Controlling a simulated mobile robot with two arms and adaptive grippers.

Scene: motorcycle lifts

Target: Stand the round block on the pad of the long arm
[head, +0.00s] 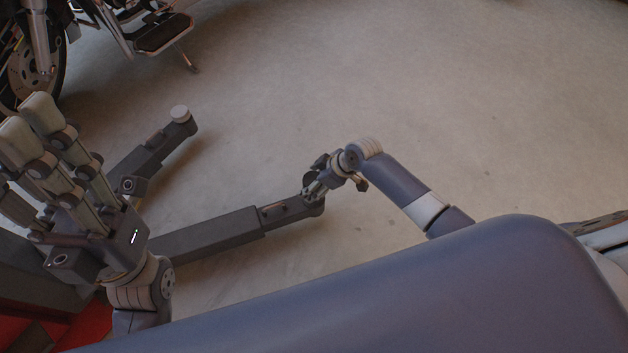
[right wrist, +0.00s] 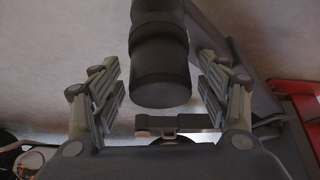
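The long arm (head: 205,236) of the lift runs low across the floor, and its end lies beneath my right gripper (head: 335,172), which partly hides the pad there. In the right wrist view, a dark round block (right wrist: 160,82) stands end-on between the spread fingers of my right gripper (right wrist: 162,92). A gap shows on both sides, so the fingers do not touch it. Dark round parts continue behind the block; whether it rests on the pad is hard to tell. My left gripper (head: 30,150) is raised at the left, fingers up, open and empty.
A shorter lift arm (head: 150,155) with a pale-topped pad (head: 180,113) lies beyond the long arm. A motorcycle (head: 120,35) stands at upper left. A red lift part (head: 90,325) is at lower left. The floor at upper right is clear.

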